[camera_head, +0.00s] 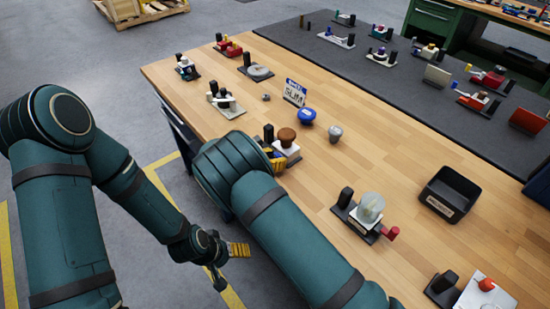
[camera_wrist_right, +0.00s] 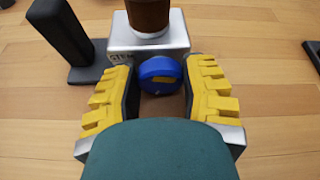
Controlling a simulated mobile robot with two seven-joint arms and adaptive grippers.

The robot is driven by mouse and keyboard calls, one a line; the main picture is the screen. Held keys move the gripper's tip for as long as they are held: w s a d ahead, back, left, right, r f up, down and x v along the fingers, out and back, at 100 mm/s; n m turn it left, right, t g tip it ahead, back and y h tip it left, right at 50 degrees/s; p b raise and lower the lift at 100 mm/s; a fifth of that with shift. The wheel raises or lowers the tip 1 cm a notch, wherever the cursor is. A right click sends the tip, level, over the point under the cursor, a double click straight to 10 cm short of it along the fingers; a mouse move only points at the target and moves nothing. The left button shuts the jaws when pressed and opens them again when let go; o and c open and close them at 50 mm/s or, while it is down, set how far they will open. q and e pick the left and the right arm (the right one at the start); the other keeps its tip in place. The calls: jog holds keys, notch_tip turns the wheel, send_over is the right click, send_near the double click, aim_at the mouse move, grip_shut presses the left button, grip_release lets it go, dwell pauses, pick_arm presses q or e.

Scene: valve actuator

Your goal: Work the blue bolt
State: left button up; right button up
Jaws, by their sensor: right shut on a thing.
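The blue bolt (camera_wrist_right: 160,72) is a round blue head on the front of a silver block (camera_wrist_right: 148,36) in the right wrist view. The block carries a brown cylinder (camera_wrist_right: 148,14); in the head view it shows as a brown knob (camera_head: 287,137) on the bench. My right gripper (camera_wrist_right: 161,92) has its yellow-padded fingers on both sides of the bolt and is shut on it. In the head view my right gripper (camera_head: 284,156) is largely hidden behind my forearm, and so is the bolt. My left gripper (camera_head: 234,268) is open and empty, low beside the bench.
A dark post (camera_wrist_right: 68,32) stands left of the block. A loose blue knob (camera_head: 306,115), a grey knob (camera_head: 335,133) and a sign (camera_head: 295,92) stand near. A clear-domed device (camera_head: 368,210) and a black tray (camera_head: 450,193) are to the right. Bare wood lies between them.

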jog(key=shift+n+g+h, duration=0.4)
jog(key=shift+n, duration=0.4)
jog(key=o, duration=1.2)
jog(key=shift+w, duration=0.1)
jog(key=v, duration=1.2)
